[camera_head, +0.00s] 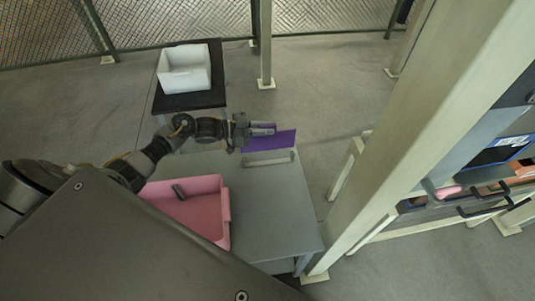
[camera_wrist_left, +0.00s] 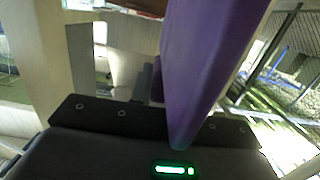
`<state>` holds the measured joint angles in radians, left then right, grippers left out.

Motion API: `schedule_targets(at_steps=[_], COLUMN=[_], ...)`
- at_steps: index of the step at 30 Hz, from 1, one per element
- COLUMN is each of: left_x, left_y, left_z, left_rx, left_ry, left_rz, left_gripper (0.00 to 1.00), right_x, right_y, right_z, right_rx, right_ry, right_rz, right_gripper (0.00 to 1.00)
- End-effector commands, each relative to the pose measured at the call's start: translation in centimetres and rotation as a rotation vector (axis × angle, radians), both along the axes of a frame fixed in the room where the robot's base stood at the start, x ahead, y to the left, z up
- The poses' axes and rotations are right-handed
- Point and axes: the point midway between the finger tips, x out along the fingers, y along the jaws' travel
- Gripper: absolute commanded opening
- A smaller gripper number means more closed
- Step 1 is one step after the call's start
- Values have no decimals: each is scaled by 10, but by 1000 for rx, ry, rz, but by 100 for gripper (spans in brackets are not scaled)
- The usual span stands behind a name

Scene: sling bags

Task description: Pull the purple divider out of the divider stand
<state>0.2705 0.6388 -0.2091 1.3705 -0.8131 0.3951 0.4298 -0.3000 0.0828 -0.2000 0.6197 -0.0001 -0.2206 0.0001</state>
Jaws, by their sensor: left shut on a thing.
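The purple divider (camera_head: 283,141) is a thin flat panel at the far edge of the grey table. My left gripper (camera_head: 264,129) is shut on its upper part, reaching in from the left. The pale grey divider stand (camera_head: 268,159) lies on the table just below the panel in the head view. The panel's lower edge is close to the stand's top; I cannot tell whether it still sits in the stand. In the left wrist view the divider (camera_wrist_left: 207,65) rises large and close from between the jaws. My right gripper is not in view.
A pink bin (camera_head: 222,225) with a dark grey item inside stands on the grey table (camera_head: 275,215). A white bin (camera_head: 184,82) stands on a dark-topped table behind. A thick beige post (camera_head: 400,130) and a shelf with bins are at the right. The table's right part is clear.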

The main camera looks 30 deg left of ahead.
Motion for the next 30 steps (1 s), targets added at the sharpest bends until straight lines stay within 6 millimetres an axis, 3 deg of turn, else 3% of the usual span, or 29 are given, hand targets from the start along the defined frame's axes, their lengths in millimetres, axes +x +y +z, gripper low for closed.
schedule_targets(at_steps=[18,30], left_x=[0,-1], left_y=[0,-2], left_z=[41,43], left_rx=[-1,0], left_ry=[-1,-1], left_rz=[0,-3], left_gripper=[0,0], right_x=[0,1], right_y=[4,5], right_z=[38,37], right_rx=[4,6], right_ry=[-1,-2], right_rz=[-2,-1], right_gripper=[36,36])
